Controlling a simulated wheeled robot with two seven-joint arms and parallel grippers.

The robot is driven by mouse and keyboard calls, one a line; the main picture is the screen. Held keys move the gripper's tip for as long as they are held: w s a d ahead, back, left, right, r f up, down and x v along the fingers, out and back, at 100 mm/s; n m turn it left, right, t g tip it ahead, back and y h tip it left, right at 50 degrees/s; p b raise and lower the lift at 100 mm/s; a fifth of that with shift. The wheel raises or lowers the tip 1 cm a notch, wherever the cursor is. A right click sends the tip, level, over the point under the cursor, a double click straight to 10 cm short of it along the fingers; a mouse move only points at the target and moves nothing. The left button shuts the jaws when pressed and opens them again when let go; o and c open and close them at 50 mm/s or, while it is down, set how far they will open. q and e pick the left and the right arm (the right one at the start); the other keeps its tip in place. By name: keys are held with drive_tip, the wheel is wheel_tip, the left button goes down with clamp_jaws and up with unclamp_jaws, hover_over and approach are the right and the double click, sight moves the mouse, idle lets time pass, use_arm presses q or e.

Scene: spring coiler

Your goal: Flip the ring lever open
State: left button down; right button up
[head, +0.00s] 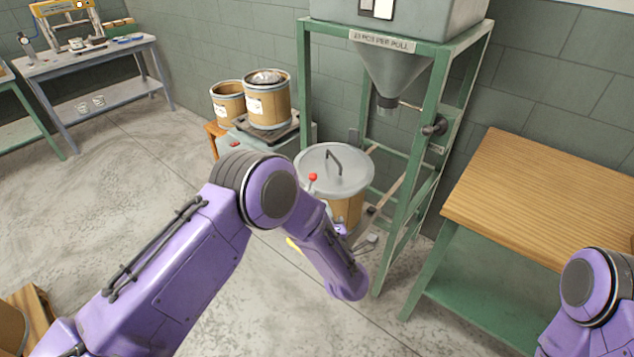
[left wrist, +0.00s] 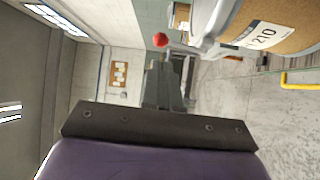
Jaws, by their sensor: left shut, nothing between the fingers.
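The ring lever shows as a red ball (head: 313,177) at the near left of the lid rim. In the left wrist view the lever's red ball (left wrist: 160,40) sits on a grey stem by the drum's ring, and the drum (left wrist: 285,30) carries a white label. My left gripper (left wrist: 168,78) is shut and empty, its tips appearing just below the red ball in that view; I cannot tell whether they touch. In the head view my left forearm hides most of the gripper. My right gripper is out of view.
A green frame (head: 305,75) with a hopper (head: 388,70) rises behind the drum. A wooden-topped bench (head: 550,195) is at right. A yellow bar (left wrist: 300,75) is near the drum.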

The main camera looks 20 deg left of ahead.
sight(314, 180)
use_arm(q)
drive_tip(key=p+x, duration=0.2)
drive_tip(key=x, duration=0.5)
drive_tip(key=shift+w+a+r, duration=0.1)
drive_tip(key=shift+w+a, duration=0.1)
drive_tip(key=shift+w, duration=0.05)
drive_tip(key=shift+w+a, duration=0.2)
drive_tip(key=shift+w, duration=0.1)
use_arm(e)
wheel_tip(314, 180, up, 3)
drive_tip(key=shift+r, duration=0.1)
